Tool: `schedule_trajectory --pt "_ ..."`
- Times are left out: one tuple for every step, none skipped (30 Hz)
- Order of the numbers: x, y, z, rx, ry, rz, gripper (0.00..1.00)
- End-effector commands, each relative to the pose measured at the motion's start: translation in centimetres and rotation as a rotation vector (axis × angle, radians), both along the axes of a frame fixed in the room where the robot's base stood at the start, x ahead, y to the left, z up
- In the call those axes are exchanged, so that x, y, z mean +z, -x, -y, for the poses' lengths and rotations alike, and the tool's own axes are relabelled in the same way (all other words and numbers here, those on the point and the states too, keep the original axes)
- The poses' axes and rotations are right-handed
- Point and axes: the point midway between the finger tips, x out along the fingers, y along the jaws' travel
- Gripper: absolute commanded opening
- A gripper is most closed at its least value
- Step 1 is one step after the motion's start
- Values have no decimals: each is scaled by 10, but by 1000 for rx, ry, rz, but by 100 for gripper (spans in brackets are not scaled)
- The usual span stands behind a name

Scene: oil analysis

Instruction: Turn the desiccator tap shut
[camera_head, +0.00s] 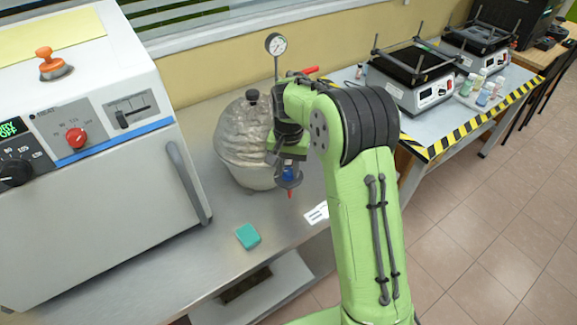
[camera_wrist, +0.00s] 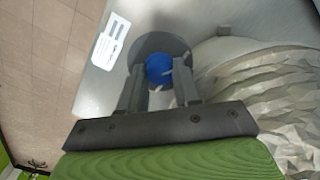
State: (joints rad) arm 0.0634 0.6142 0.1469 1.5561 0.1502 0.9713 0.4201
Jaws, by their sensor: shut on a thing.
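The desiccator (camera_head: 243,130) is a pale, faceted, translucent vessel with a dark knob on its lid, standing on the bench. It also fills the right side of the wrist view (camera_wrist: 265,95). The tap's round blue knob (camera_wrist: 158,68) shows between my fingers, in front of a grey disc; a small blue patch of the tap also shows in the head view (camera_head: 289,173). My gripper (camera_wrist: 160,78) is shut on the tap, with one finger on each side of it. In the head view my gripper (camera_head: 288,165) is at the desiccator's right side, and my arm partly hides the vessel.
A large oven-like device (camera_head: 90,165) stands at the left. A teal block (camera_head: 248,236) and a white label (camera_head: 316,213) lie on the bench. A pressure gauge (camera_head: 276,45) stands behind the desiccator. A side table with hazard tape (camera_head: 445,143) holds hotplates and bottles.

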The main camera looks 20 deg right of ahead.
Motion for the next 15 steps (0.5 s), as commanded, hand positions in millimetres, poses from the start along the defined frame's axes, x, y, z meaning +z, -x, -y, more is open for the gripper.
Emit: schedule_trajectory --pt "0 0 0 -9 -1 0 2" --pt "1 0 0 -18 -1 0 2" --pt "1 0 0 -34 -1 0 2" --pt "1 0 0 -46 -1 0 2" --pt "1 0 0 -61 -1 0 2" --pt "1 0 0 -84 -1 0 2" --pt "1 0 0 -104 0 0 2" --pt "1 0 0 -124 0 0 2" --pt "1 0 0 -153 0 0 2" --pt "1 0 0 -177 0 0 2" --pt "1 0 0 -201 -1 0 2" --pt "1 0 0 -236 -1 0 2" --pt "1 0 0 -264 -1 0 2" --pt "1 0 0 -293 0 -1 2" --pt "1 0 0 -331 0 -1 2"
